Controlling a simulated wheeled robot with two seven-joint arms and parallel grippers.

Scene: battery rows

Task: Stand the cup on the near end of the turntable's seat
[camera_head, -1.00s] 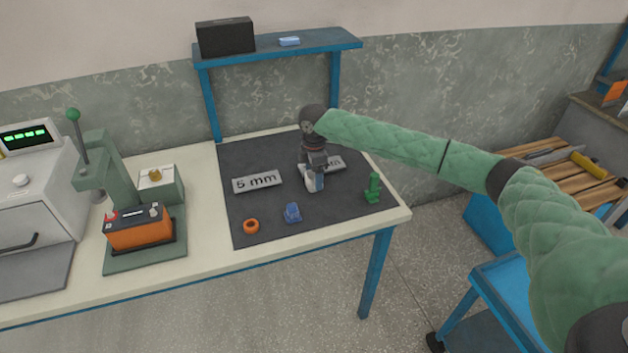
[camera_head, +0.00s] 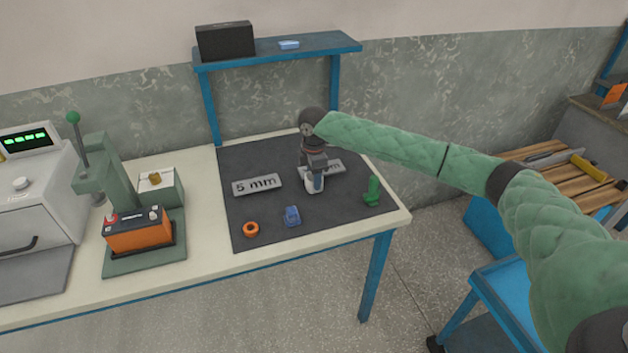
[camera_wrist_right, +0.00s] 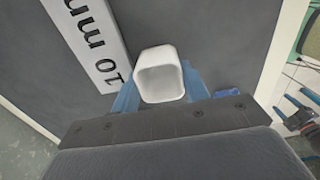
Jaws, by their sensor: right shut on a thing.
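The white cup (camera_wrist_right: 160,58) is between the blue fingers of my right gripper (camera_wrist_right: 160,85), which are shut on it. In the wrist view its open mouth faces the camera. In the head view the cup (camera_head: 312,188) shows small and pale below my right gripper (camera_head: 315,181), over the dark mat (camera_head: 265,157) near the 10 mm plate (camera_head: 329,168). I cannot tell whether the cup touches the mat. I cannot make out a turntable or its seat. My left gripper is not in view.
The mat also holds a 5 mm plate (camera_head: 257,184), an orange ring (camera_head: 251,229), a blue piece (camera_head: 292,216) and a green piece (camera_head: 372,191). A green press (camera_head: 98,172) with an orange battery (camera_head: 138,235) stands left. A blue shelf (camera_head: 280,51) rises behind.

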